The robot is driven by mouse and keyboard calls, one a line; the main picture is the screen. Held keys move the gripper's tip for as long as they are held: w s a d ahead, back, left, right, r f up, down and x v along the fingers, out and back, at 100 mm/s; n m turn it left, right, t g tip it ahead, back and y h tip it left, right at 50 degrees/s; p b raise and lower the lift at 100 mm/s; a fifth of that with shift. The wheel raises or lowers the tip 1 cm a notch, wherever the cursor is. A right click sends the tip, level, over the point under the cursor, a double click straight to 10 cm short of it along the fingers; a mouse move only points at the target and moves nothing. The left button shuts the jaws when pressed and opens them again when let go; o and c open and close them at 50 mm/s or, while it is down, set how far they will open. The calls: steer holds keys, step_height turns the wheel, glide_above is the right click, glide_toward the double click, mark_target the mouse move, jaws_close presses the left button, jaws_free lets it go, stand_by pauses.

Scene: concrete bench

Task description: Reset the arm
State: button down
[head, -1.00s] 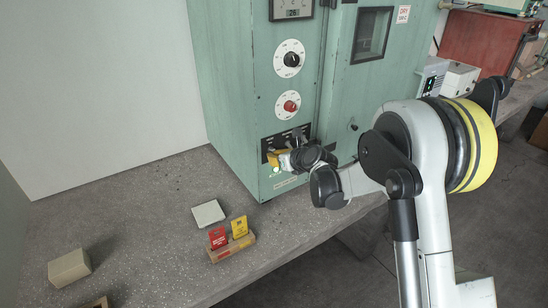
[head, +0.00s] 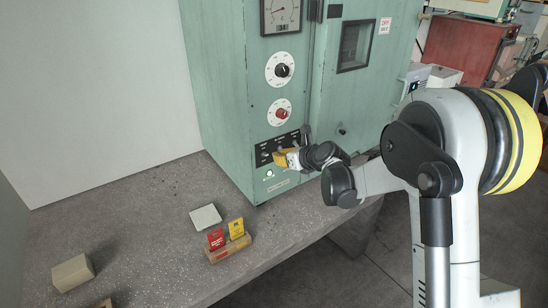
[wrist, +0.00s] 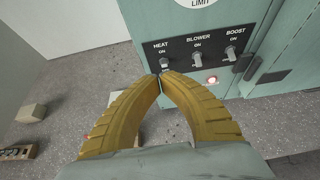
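My gripper (wrist: 162,80) has two ribbed yellow fingers, their tips together just below the HEAT toggle switch (wrist: 163,63). Nothing shows held between them; whether the tips touch the lever is unclear. In the head view my gripper (head: 279,157) is at the black switch panel (head: 265,147) on the front of the green oven cabinet (head: 228,110). My arm reaches in from the right. The BLOWER switch (wrist: 198,58) and BOOST switch (wrist: 231,53) are right of HEAT. A pale lit lamp (wrist: 212,79) sits below the panel.
A white square tile (head: 205,217) and a wooden holder (head: 229,250) with a red card (head: 216,239) and a yellow card (head: 236,228) lie on the concrete bench (head: 150,235). A beige block (head: 73,273) is at left. The bench between is clear.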

steer(key=shift+d, duration=0.1)
steer(key=s+d+r+n+g+h, duration=0.1)
steer(key=s+d+r+n, duration=0.1)
steer(key=s+r+n, duration=0.3)
steer(key=s+d+r+n+h+b, duration=0.1)
steer(key=s+d+n, duration=0.1)
steer(key=s+n, duration=0.3)
steer(key=s+d+r+n+g+h, duration=0.1)
steer(key=s+d+r+n, duration=0.2)
steer(key=s, duration=0.4)
steer(key=s+d+f+n+h, duration=0.1)
steer(key=s+d+n, duration=0.2)
steer(key=s+n, duration=0.2)
steer(key=s+d+f+n+h, duration=0.1)
steer(key=s+n, duration=0.4)
steer(key=s, duration=0.6)
steer(key=s+d+f+n+g+h+b, duration=0.1)
steer(key=s+d+f+n+h, duration=0.1)
steer(key=s+d+n, duration=0.3)
steer(key=s+n, duration=0.1)
steer(key=s, duration=0.2)
steer(key=shift+d+f, duration=0.15)
steer(key=shift+f, duration=0.2)
